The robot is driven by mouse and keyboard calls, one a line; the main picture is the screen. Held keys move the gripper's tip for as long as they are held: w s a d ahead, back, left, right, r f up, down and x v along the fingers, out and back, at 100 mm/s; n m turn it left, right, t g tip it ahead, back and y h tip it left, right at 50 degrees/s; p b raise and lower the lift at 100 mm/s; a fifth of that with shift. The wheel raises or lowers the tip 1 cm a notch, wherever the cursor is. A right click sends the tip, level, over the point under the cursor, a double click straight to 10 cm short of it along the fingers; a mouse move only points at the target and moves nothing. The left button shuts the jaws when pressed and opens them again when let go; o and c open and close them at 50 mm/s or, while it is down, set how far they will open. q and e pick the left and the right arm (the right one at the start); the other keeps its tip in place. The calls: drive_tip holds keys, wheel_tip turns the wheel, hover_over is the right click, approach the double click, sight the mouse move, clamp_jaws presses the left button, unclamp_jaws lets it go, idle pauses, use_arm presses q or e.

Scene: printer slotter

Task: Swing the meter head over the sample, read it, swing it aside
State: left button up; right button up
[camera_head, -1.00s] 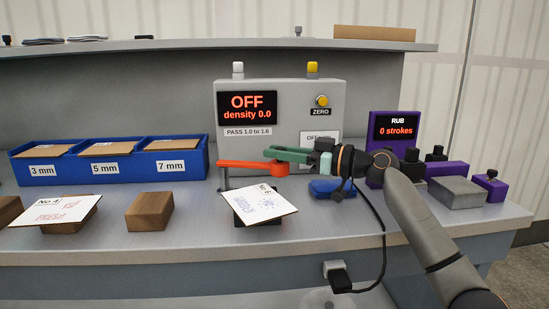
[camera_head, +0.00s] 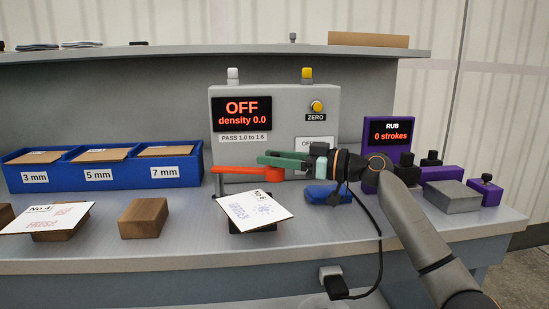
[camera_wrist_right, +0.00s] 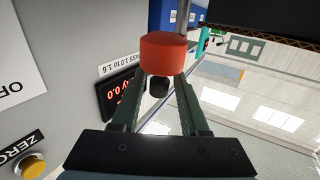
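The grey meter (camera_head: 275,105) reads OFF, density 0.0. Its red arm (camera_head: 238,168) reaches right from a post at the left and ends in a red cylinder (camera_head: 275,174), the head. The printed No 6 sample card (camera_head: 254,208) lies tilted on a dark block in front, clear of the arm. My right gripper (camera_head: 266,160) has its green fingers at the red cylinder, slightly above it. In the right wrist view, the cylinder (camera_wrist_right: 164,58) covers the fingertips; the fingers stand apart with a small dark knob (camera_wrist_right: 160,87) between them. Contact is unclear. My left gripper is not visible.
A purple rub unit (camera_head: 388,140) showing 0 strokes and a grey block stand right. A blue item (camera_head: 328,194) lies below my right wrist. Blue bins (camera_head: 105,178) stand left, behind the No 4 card (camera_head: 45,217) and a wooden block (camera_head: 145,217).

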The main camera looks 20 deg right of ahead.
drive_tip(key=shift+o, duration=0.8)
drive_tip(key=shift+r, duration=0.25)
wheel_tip(320, 180, up, 3)
drive_tip(key=shift+f+p, duration=0.1)
drive_tip(key=shift+p, duration=0.5)
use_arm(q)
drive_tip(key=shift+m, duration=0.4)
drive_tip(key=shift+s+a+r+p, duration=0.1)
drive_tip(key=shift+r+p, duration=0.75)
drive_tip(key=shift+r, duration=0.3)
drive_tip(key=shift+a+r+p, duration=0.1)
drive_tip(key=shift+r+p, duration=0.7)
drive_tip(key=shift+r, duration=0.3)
use_arm(e)
drive_tip(key=s+a+r, duration=0.2)
drive_tip(key=s+r, duration=0.3)
drive_tip(key=s, duration=0.1)
drive_tip(key=s+a+r, duration=0.2)
drive_tip(key=s+r, duration=0.2)
drive_tip(key=s, duration=0.3)
drive_tip(key=shift+s+a+r, duration=0.15)
drive_tip(key=shift+a+r, duration=0.1)
drive_tip(key=shift+r, duration=0.1)
drive_tip(key=shift+c, duration=0.4)
